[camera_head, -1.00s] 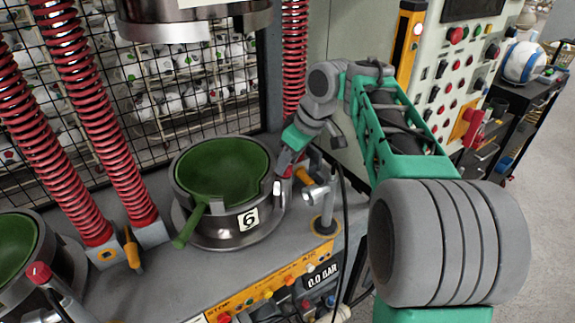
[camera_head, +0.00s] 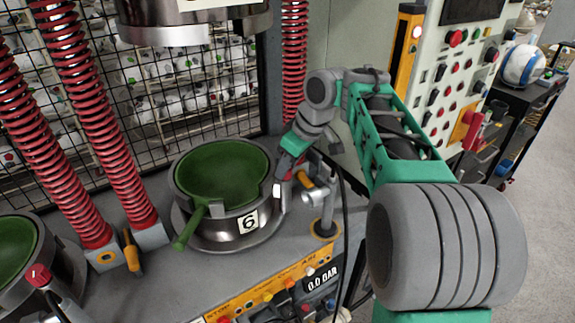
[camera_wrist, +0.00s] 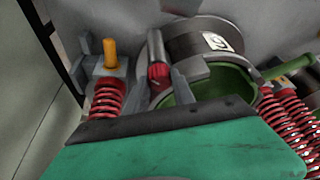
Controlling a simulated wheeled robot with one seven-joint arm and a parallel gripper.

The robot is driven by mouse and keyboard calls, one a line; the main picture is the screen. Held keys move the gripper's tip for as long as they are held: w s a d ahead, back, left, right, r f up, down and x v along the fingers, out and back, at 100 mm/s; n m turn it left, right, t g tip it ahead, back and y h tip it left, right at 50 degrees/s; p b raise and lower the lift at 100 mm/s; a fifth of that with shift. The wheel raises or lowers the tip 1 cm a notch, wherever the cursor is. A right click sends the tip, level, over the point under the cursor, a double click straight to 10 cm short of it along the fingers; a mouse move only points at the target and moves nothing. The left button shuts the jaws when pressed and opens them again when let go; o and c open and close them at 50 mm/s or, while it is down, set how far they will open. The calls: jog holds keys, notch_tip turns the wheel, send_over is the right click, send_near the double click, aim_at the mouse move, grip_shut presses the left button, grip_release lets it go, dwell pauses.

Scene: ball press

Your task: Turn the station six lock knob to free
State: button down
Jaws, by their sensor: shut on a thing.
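Station six is the round metal mould with a green bowl (camera_head: 222,165) and a "6" label (camera_head: 248,221); it also shows in the wrist view (camera_wrist: 205,42). Its red ribbed lock knob (camera_wrist: 158,75) sits at the end of a grey cylinder in the wrist view. My gripper (camera_wrist: 157,82) has one finger on each side of the knob and is shut on it. In the head view my gripper (camera_head: 283,186) is at the right rim of the mould, and the knob there is mostly hidden behind it. The knob's marking cannot be read.
A grey post (camera_head: 325,228) with a pale cylinder stands right of the mould. A green handle (camera_head: 190,228) sticks out front left. Red springs (camera_head: 100,120) rise behind. The control panel (camera_head: 275,292) edges the front. Another station's red knob (camera_head: 38,275) is at lower left.

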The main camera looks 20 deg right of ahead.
jog(key=shift+r+p, duration=0.1)
jog(key=shift+p, duration=0.2)
jog(key=n+g+p, duration=0.1)
jog(key=n+p, duration=0.1)
jog(key=shift+r+n+y, duration=0.1)
jog(key=shift+n+y, duration=0.2)
jog(key=shift+w+d+n+g+y+p, duration=0.15)
jog(key=shift+n+g+p, duration=0.1)
jog(key=shift+n+p, duration=0.6)
jog(key=shift+a+n+g+y+p, duration=0.15)
jog(key=shift+n+g+p, duration=0.1)
jog(key=shift+n+p, duration=0.55)
jog(key=shift+d+f, duration=0.1)
jog(key=shift+f, duration=0.1)
jog(key=c, duration=1.3)
grip_release()
jog(key=shift+c, duration=0.2)
